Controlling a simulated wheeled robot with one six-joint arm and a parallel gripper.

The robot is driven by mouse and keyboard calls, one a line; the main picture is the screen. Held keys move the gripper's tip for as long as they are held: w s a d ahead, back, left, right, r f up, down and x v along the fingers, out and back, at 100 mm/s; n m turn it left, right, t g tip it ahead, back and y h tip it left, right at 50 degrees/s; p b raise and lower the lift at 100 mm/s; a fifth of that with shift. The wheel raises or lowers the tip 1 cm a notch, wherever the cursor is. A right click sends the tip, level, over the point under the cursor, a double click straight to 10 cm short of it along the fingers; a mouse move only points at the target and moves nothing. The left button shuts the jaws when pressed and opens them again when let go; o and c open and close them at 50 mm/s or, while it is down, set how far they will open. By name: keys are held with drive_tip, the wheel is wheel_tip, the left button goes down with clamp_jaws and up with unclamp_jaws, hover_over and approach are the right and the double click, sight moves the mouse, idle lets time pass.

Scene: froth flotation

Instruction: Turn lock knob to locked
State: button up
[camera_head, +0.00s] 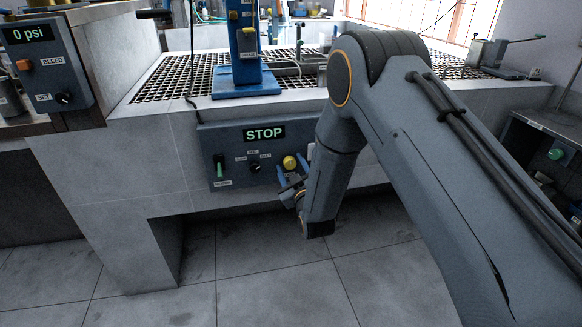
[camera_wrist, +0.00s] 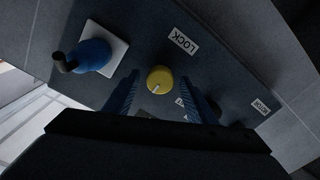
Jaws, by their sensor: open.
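The yellow lock knob (camera_head: 290,162) sits on the dark control panel (camera_head: 226,138) on the front of the bench, right of the dark small knob. In the wrist view the same yellow knob (camera_wrist: 160,79) has a pale pointer mark at its lower left, and a LOCK label (camera_wrist: 183,41) is beside it. My gripper (camera_head: 291,183) is at the panel, with its blue fingers on either side of the knob. In the wrist view the open fingers (camera_wrist: 163,92) flank the knob with gaps on both sides. Whether the knob is fully between the fingertips in depth, I cannot tell.
The panel display reads STOP (camera_head: 264,134). A green-handled switch (camera_head: 219,168) and a small dark knob (camera_head: 255,167) are left of the lock knob. A blue fitting on a white plate (camera_wrist: 97,54) stands close to my left finger in the wrist view. The floor below is clear.

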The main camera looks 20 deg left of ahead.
drive_tip(key=shift+c, duration=0.2)
drive_tip(key=c, duration=1)
drive_tip(key=shift+m, duration=0.3)
drive_tip(key=m, duration=0.3)
drive_tip(key=shift+m, duration=0.3)
drive_tip(key=m, duration=0.4)
drive_tip(key=shift+b, duration=0.4)
drive_tip(key=m, duration=0.5)
drive_tip(key=shift+w+t, duration=0.1)
drive_tip(key=shift+t, duration=0.2)
drive_tip(key=m, duration=0.5)
drive_tip(key=shift+f+b, duration=0.1)
drive_tip(key=shift+b, duration=0.25)
